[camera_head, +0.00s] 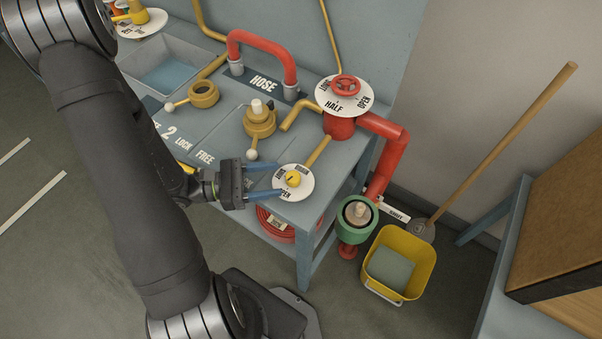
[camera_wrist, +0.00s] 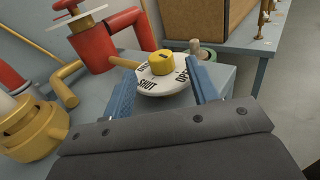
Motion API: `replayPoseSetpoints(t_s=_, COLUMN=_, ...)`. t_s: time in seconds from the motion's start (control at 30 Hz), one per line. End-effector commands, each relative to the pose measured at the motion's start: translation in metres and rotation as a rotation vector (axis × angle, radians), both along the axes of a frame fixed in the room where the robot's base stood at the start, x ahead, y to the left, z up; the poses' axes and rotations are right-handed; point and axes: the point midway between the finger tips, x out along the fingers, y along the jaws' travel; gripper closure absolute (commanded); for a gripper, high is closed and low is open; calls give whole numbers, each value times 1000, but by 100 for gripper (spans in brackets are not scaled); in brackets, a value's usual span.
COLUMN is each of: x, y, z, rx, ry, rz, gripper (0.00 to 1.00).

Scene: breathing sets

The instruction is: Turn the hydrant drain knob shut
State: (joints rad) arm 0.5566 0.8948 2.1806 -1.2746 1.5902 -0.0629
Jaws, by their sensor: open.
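The drain knob (camera_head: 292,179) is small and yellow. It sits at the middle of a round white dial (camera_head: 305,190) on the front corner of the blue-grey bench. The dial carries the words SHUT and OPEN. In the wrist view the knob (camera_wrist: 161,62) has a dark mark on its top; which word it points to is unclear. My gripper (camera_head: 280,179) comes from the left with its blue fingers spread and empty. Its fingertips reach the left part of the dial. In the wrist view the knob appears between and just beyond the fingers; I see no contact.
A red hydrant body (camera_head: 338,127) with a red handwheel (camera_head: 346,85) stands behind the knob. A yellow valve (camera_head: 260,121) with a lever is to the left. A green-collared fitting (camera_head: 353,228) and a yellow bucket (camera_head: 423,252) are at lower right.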

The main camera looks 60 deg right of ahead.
Motion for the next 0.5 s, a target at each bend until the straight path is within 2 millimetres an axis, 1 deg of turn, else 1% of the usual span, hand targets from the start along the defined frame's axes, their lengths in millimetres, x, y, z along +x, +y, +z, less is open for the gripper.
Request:
replayPoseSetpoints(t_s=0.03, x=-7, y=-5, z=0, rx=0, ry=1, rz=-4, gripper=46)
replayPoseSetpoints(t_s=0.1, x=-14, y=-11, z=0, rx=0, ry=1, rz=-4, gripper=46)
replayPoseSetpoints(t_s=0.5, x=-49, y=-42, z=0, rx=1, ry=1, rz=-3, gripper=46)
